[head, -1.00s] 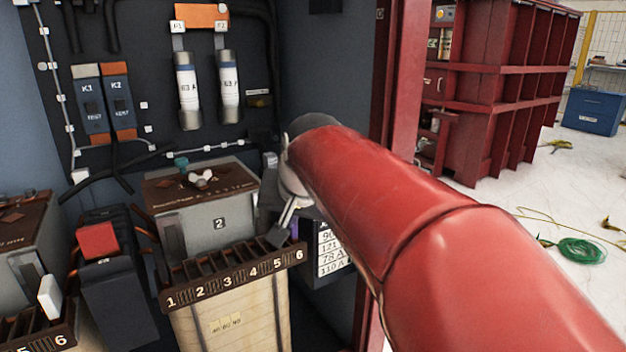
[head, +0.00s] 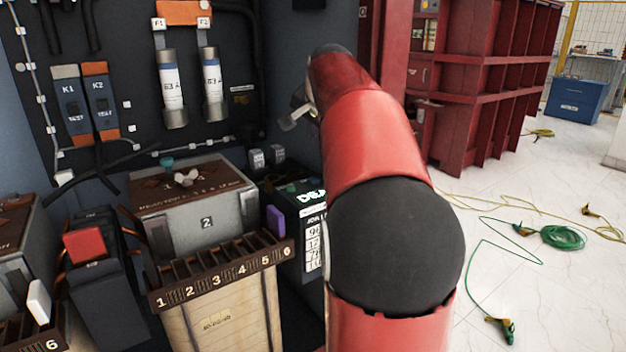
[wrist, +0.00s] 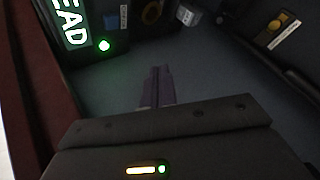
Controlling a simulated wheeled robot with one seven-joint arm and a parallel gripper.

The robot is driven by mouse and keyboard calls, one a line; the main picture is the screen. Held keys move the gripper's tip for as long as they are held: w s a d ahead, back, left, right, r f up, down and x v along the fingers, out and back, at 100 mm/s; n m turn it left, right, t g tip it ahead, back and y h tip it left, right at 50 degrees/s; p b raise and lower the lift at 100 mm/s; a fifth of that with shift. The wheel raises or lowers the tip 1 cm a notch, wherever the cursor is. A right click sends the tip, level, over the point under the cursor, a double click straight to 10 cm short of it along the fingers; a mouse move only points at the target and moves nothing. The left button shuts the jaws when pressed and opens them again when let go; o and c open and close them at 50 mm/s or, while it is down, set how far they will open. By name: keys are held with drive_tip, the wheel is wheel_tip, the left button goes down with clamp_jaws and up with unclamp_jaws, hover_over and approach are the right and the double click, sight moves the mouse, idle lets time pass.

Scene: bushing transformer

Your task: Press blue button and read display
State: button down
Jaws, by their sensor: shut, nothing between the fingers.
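A dark box (head: 290,205) stands right of transformer 2, with a lit green display (head: 312,197) on top, partly behind my arm. The letters "DEA" show there; in the wrist view the display (wrist: 72,22) shows "EAD" at the left edge, cut off by the frame. A small green light (wrist: 104,45) glows beside it. A dark bluish patch (wrist: 110,22) is near that light; I cannot tell if it is the blue button. My gripper (head: 290,123) is above and behind the box, apart from it. In the wrist view its fingers (wrist: 156,85) are together and empty.
Transformer 2 (head: 205,215) stands left of the box, behind a numbered slot rack (head: 222,270) with a purple piece (head: 276,220) at its right end. Fuses (head: 172,90) hang on the back panel. A red cabinet (head: 485,90) stands right. Cables (head: 560,238) lie on the floor.

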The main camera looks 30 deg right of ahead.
sight(314, 182)
drive_tip(key=shift+f, duration=0.1)
drive_tip(key=shift+f+b, duration=2.55)
drive_tip(key=shift+f, duration=1.8)
drive_tip(key=shift+f, duration=0.1)
drive_tip(key=shift+f, duration=0.3)
drive_tip(key=shift+f+b, duration=0.45)
drive_tip(key=shift+b, duration=0.15)
drive_tip(key=shift+r+p, duration=0.8)
drive_tip(key=shift+r, duration=0.05)
drive_tip(key=shift+r, duration=0.1)
